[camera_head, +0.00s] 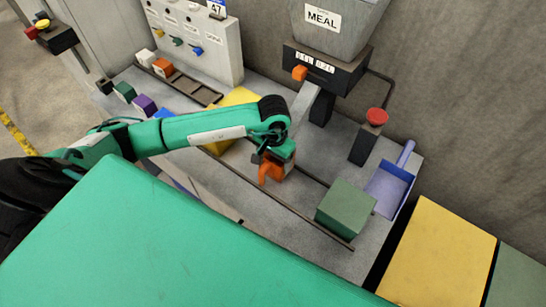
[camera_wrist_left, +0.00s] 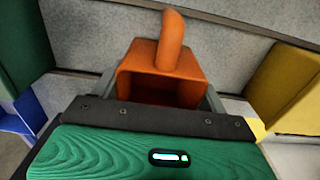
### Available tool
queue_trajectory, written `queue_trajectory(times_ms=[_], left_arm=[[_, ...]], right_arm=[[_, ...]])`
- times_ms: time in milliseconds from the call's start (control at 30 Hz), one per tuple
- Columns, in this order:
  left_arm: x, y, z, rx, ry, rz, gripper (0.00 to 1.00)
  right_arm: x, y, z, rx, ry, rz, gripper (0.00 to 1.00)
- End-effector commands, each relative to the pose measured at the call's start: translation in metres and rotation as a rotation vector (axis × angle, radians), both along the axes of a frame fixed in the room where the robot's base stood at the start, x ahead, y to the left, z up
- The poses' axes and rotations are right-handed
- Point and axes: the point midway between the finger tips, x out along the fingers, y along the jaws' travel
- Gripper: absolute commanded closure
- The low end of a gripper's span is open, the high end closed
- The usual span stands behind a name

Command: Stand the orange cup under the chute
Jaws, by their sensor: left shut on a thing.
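The orange cup (camera_head: 269,173) is below and slightly left of the lower end of the grey chute (camera_head: 304,104) in the head view. My left gripper (camera_head: 274,160) is shut on the cup, and the arm's end hides part of it. In the left wrist view the cup (camera_wrist_left: 137,64) sits between the two fingers, with its handle at the top and its dark opening towards the camera. I cannot tell whether the cup touches the worktop. The chute comes from the hopper marked MEAL (camera_head: 330,25). My right gripper is not in view.
A green box (camera_head: 345,209) stands right of the cup, near a blue scoop-like tray (camera_head: 388,188). A red button (camera_head: 377,116) on a post is right of the chute. A yellow block (camera_head: 238,97) is behind my left arm. Several small coloured blocks line the left side.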

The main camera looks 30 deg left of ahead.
Motion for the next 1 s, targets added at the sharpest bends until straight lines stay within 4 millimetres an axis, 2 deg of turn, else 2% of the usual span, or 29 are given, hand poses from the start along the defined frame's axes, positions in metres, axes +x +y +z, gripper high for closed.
queue_trajectory(times_ms=[67, 400, 1000], left_arm=[[-0.004, 0.0, -0.001, 0.0, 0.007, 0.0, 0.49], [-0.003, 0.0, -0.006, 0.0, 0.003, -0.001, 0.49], [-0.006, 0.001, -0.022, 0.003, 0.01, -0.001, 0.49]], right_arm=[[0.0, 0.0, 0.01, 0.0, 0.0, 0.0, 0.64], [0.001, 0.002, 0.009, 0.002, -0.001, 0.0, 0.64], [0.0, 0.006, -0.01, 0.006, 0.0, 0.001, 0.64]])
